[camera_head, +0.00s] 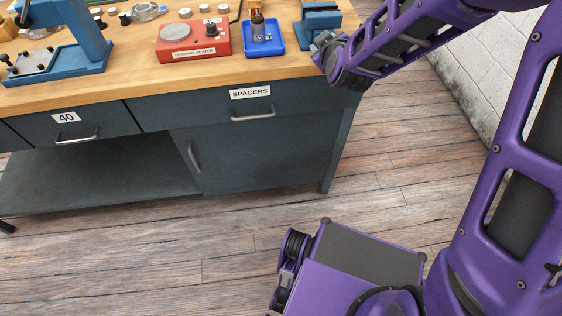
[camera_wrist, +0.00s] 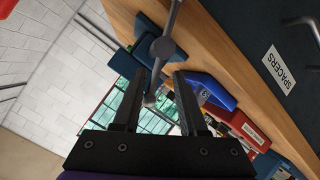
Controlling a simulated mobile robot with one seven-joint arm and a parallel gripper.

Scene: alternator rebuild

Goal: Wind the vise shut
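The blue vise (camera_head: 320,17) stands on the right end of the workbench. It also shows in the wrist view (camera_wrist: 124,64), partly behind my left finger. Its grey crank bar has a round hub (camera_wrist: 163,48) and runs down to a ball end (camera_wrist: 150,100). My gripper (camera_wrist: 162,76) is open, with a clear gap between its two black fingers. The lower part of the bar lies between the fingers in the wrist view, nearer the left one. I cannot tell whether they touch. In the head view my wrist is at the bench's right edge, and the jaw gap is not clear.
A blue tray (camera_head: 262,38) with a small bottle stands left of the vise. A red bearing heater (camera_head: 193,41) and a blue press (camera_head: 75,45) stand farther left. The SPACERS drawer (camera_head: 245,104) is closed below the bench top. The floor in front is clear.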

